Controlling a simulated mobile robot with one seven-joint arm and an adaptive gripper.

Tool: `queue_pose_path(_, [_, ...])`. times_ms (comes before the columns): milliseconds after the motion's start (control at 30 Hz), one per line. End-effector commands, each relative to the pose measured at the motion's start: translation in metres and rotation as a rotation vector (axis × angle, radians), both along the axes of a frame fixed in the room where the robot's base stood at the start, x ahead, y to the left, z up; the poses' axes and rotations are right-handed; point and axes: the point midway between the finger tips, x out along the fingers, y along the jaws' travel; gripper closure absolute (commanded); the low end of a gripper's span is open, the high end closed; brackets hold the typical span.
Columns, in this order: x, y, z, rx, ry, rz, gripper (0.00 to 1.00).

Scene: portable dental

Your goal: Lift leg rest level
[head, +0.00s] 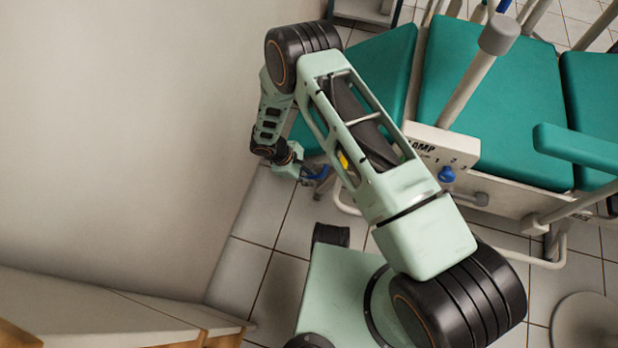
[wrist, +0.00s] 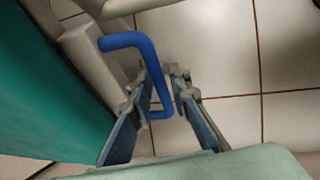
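The leg rest is the teal cushion section (head: 385,65) at the left end of the dental chair, partly hidden behind my arm. Its teal side also shows along the left of the wrist view (wrist: 35,85). A bent blue lever (wrist: 128,40) comes off the chair's pale frame there. My gripper (wrist: 162,85) has its two fingers on either side of the lever's long bar. The fingers stand apart, and I cannot tell whether both pads press on it. In the head view my gripper (head: 318,173) is low beside the leg rest, small and partly hidden.
The chair's teal seat (head: 490,90) and armrest (head: 575,148) lie to the right. A white numbered panel (head: 440,150) with a blue knob (head: 446,174) is behind my arm. A plain wall (head: 120,120) is close on the left. Tiled floor (head: 265,205) is clear below my gripper.

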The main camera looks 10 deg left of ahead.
Motion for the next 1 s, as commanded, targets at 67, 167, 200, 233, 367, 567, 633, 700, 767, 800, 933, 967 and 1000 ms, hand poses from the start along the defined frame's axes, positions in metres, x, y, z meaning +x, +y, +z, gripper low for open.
queue_pose_path(67, [0.0009, -0.0012, -0.0037, 0.001, 0.000, -0.001, 0.83])
queue_pose_path(167, [0.0012, -0.0017, -0.0045, 0.001, -0.001, 0.000, 0.83])
queue_pose_path(200, [0.0013, -0.0016, -0.0044, 0.001, -0.001, 0.000, 0.83])
queue_pose_path(233, [0.0013, -0.0017, -0.0042, 0.001, -0.001, 0.000, 0.83])
queue_pose_path(367, [0.0012, -0.0016, -0.0042, 0.001, -0.001, -0.002, 0.85])
queue_pose_path(567, [0.0011, -0.0015, -0.0041, 0.001, 0.000, -0.001, 1.00])
queue_pose_path(633, [0.0011, -0.0015, -0.0040, 0.001, 0.000, -0.001, 1.00])
queue_pose_path(700, [0.0011, -0.0015, -0.0040, 0.001, 0.000, -0.001, 1.00])
queue_pose_path(767, [0.0011, -0.0015, -0.0040, 0.001, 0.000, -0.001, 1.00])
queue_pose_path(800, [0.0011, -0.0015, -0.0040, 0.001, 0.000, -0.001, 1.00])
queue_pose_path(933, [0.0011, -0.0007, -0.0027, 0.004, -0.001, -0.001, 1.00])
queue_pose_path(967, [0.0012, 0.0000, -0.0018, 0.007, -0.001, 0.000, 1.00])
queue_pose_path(1000, [0.0014, 0.0014, 0.0000, 0.013, -0.002, 0.000, 1.00])
